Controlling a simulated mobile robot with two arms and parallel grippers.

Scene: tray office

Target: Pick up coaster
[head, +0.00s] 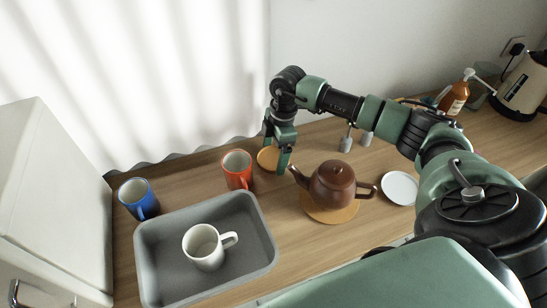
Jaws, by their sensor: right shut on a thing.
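A small round tan coaster (265,160) is at the back of the wooden counter, just right of the orange mug. My right gripper (277,156) reaches down over it from above, with one finger in front of the coaster's right part. The gripper is shut on the coaster's edge. I cannot tell whether the coaster touches the counter or is slightly raised. My left gripper is not in view.
An orange mug (237,169) stands close left of the coaster. A brown teapot (333,186) sits on a larger round mat (327,216) to the right. A grey tray (158,272) holds a white mug (204,248). A blue mug (137,198) and white saucer (399,188) stand apart.

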